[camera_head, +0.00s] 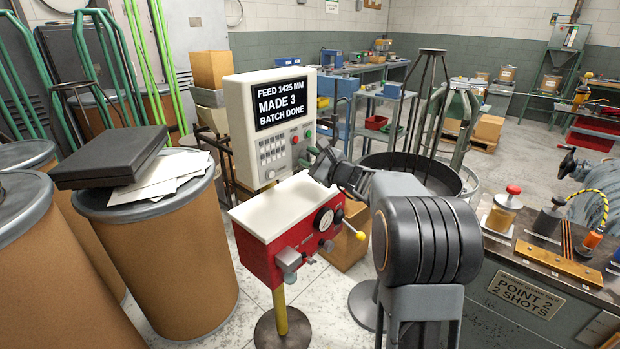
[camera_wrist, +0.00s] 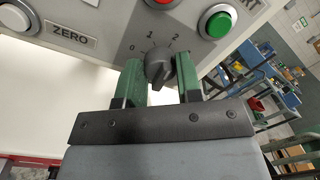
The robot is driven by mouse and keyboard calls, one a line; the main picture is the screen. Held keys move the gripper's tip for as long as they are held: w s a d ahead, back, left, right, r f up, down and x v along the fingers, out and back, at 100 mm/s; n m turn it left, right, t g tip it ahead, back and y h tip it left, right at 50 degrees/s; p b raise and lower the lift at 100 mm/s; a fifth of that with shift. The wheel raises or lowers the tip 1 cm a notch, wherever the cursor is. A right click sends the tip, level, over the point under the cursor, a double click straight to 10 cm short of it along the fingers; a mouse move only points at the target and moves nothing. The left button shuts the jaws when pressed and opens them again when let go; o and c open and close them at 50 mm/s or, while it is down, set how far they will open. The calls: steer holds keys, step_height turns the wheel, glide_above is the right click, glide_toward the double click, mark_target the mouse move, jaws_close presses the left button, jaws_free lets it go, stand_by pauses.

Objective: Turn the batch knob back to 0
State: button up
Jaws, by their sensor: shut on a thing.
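The batch knob (camera_wrist: 158,66) is a dark grey rotary knob on the pale control panel (camera_wrist: 100,38), with the marks 0, 1 and 2 around its upper side. I cannot tell clearly which mark it points to. My gripper (camera_wrist: 160,75) has its green fingers on either side of the knob and is shut on it. In the head view my gripper (camera_head: 316,161) is at the lower right of the console (camera_head: 241,124) and hides the knob. The console screen (camera_head: 279,103) reads FEED 1425 MM, MADE 3, BATCH DONE.
A green button (camera_wrist: 218,22) sits right of the knob, a red one (camera_wrist: 160,2) above, and a ZERO label (camera_wrist: 70,36) left. A red machine with a white top (camera_head: 290,208) stands below my gripper. Drums (camera_head: 170,250) crowd the left.

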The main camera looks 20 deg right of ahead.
steer(key=n+b, duration=0.2)
steer(key=b, duration=0.2)
steer(key=f+n+b, duration=0.1)
steer(key=n+b, duration=0.1)
steer(key=b, duration=0.2)
steer(key=shift+n, duration=0.4)
steer(key=n+b, duration=0.4)
steer(key=b, duration=0.1)
steer(key=n+b, duration=0.3)
steer(key=b, duration=0.1)
steer(key=shift+r+n+y, duration=0.15)
steer(key=shift+n+y, duration=0.15)
steer(key=shift+y, duration=0.1)
steer(key=shift+d+r+n+g+b, duration=0.15)
steer(key=shift+n+g+b, duration=0.25)
steer(key=shift+n+b, duration=1.75)
steer(key=shift+r+n, duration=0.15)
steer(key=shift+n, duration=0.3)
steer(key=o, duration=0.9)
steer(key=shift+o, duration=0.2)
steer(key=v, duration=1.3)
steer(key=shift+s+d, duration=0.2)
steer(key=shift+d, duration=0.05)
